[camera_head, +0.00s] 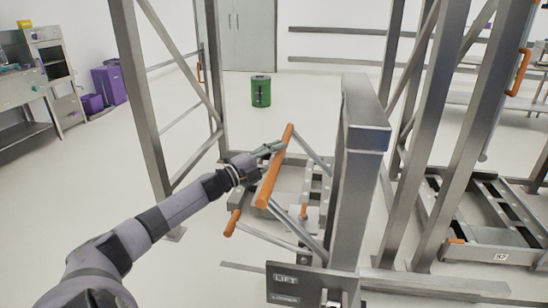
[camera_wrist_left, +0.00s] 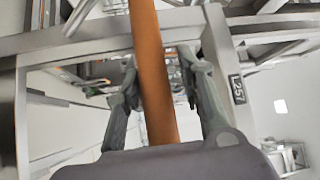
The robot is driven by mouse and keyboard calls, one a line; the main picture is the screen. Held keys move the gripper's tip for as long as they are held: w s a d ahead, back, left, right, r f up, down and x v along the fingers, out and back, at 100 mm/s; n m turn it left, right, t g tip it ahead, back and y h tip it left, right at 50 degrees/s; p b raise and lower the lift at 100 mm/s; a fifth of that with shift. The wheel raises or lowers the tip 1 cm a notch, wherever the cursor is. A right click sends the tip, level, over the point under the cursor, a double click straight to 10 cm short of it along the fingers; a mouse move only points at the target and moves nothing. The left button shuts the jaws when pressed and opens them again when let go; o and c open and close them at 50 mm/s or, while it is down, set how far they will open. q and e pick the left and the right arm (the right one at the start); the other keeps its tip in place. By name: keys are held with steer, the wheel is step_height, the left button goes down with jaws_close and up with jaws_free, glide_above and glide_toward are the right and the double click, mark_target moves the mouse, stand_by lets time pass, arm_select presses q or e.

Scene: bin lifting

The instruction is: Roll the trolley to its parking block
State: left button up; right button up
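A long orange handle bar (camera_head: 277,165) on grey struts belongs to what looks like the trolley, a low grey metal frame (camera_head: 318,190) beside a tall grey post (camera_head: 358,170). My left gripper (camera_head: 270,149) is at the upper half of this bar. In the left wrist view the bar (camera_wrist_left: 152,70) runs between the two fingers of my left gripper (camera_wrist_left: 160,85), with a gap on each side, so the gripper is open around it. My right gripper is not in view. I cannot make out which thing is the parking block.
A panel marked LIFT (camera_head: 297,285) is at the bottom centre. Tall metal uprights (camera_head: 150,110) stand at left and right. Another low metal frame (camera_head: 485,215) lies at the right. A green bin (camera_head: 261,91) stands behind on open floor. Purple boxes (camera_head: 108,84) are at the far left.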

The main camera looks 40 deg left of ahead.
arm_select(q)
steer(key=shift+o, duration=0.9)
steer(key=shift+s+f, duration=0.1)
steer(key=shift+s+a+f, duration=0.15)
steer(key=v, duration=1.2)
